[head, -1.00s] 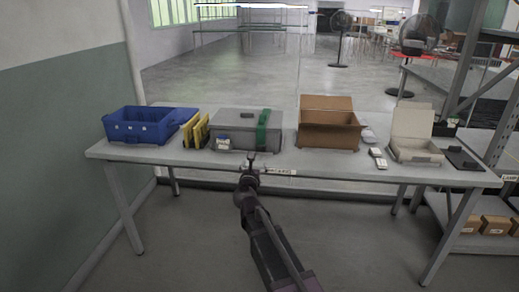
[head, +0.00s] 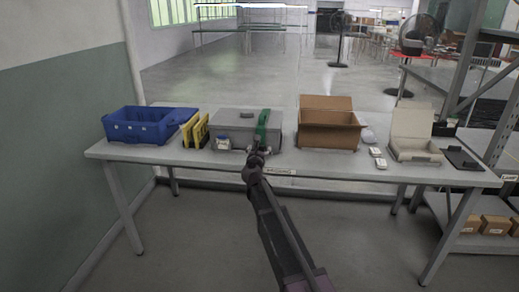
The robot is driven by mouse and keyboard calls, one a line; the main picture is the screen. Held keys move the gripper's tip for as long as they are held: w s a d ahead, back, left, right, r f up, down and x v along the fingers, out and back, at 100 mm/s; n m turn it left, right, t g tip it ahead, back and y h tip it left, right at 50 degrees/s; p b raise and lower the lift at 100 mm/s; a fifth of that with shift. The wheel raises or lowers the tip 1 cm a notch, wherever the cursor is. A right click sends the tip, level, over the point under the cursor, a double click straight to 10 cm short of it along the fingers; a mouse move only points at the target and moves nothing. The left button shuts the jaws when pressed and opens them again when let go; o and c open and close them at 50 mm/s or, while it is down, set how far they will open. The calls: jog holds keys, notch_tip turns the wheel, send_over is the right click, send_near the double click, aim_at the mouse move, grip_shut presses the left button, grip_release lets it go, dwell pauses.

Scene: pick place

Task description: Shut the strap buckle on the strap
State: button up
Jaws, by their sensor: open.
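A green strap (head: 264,121) runs over the right part of a grey lidded case (head: 235,124) on the table. The strap's buckle cannot be made out at this size; my gripper covers the lower front part of the strap. My gripper (head: 257,147) is in front of the case's front face, at the strap. It is open, and I see nothing held in it. I cannot tell whether it touches the strap.
On the table (head: 330,171), a blue crate (head: 135,137) and yellow pieces (head: 196,131) stand left of the case. An open cardboard box (head: 328,137) stands to its right. Farther right are small white items (head: 379,158), an open pale box (head: 413,152) and a black tray (head: 461,160).

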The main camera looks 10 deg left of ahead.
jog(key=shift+w, duration=0.15)
jog(key=c, duration=1.2)
jog(key=shift+o, duration=0.2)
jog(key=shift+w+r+g+p, duration=0.1)
jog(key=shift+r+g+p, duration=0.2)
jog(key=shift+p, duration=0.45)
jog(key=shift+w+f+g+p, duration=0.1)
jog(key=shift+g+p, duration=0.3)
jog(key=shift+p, duration=0.25)
jog(key=o, duration=1.2)
jog(key=shift+c, duration=0.2)
jog(key=shift+s+f+t+b, duration=0.3)
jog(key=shift+t+b, duration=0.4)
jog(key=shift+b, duration=0.8)
